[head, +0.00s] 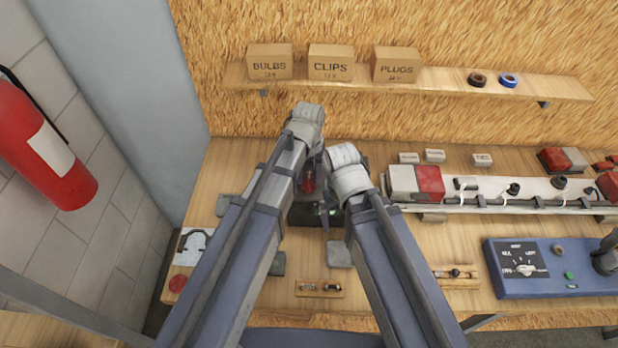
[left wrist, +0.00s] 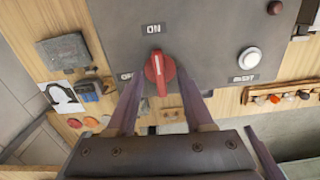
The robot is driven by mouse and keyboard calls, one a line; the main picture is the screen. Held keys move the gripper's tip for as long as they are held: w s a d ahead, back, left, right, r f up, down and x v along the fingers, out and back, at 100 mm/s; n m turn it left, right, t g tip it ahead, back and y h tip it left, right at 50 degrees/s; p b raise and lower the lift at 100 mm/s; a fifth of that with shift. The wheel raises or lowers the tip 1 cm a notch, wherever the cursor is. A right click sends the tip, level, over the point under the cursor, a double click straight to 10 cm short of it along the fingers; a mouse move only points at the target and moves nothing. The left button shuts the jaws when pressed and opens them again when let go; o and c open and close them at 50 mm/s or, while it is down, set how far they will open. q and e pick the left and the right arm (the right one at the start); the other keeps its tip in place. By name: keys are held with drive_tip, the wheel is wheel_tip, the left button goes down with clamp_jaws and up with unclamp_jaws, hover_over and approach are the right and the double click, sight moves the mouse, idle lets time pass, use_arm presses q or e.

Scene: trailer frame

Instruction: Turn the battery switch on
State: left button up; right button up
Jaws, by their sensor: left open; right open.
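The battery switch is a red knob (left wrist: 160,72) with a white line on a grey panel (left wrist: 212,45), seen in the left wrist view. Its long axis runs nearly upright in that picture, with the white line at the end toward the ON label (left wrist: 153,28). Another label at its left is partly covered by a finger. My left gripper (left wrist: 161,82) is open, its fingers on either side of the knob; I cannot tell whether they touch it. In the head view, my arms hide most of the panel. My right gripper (head: 328,208) is low between the arms, its fingertips mostly hidden.
A white button (left wrist: 248,59) is on the same panel, right of the knob. A light bar (head: 500,190) and a blue tester box (head: 550,268) lie right on the bench. A shelf (head: 430,80) with boxes is behind. A fire extinguisher (head: 40,150) hangs at left.

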use_arm(q)
drive_tip(key=shift+r+p, duration=2.5)
drive_tip(key=shift+r, duration=0.25)
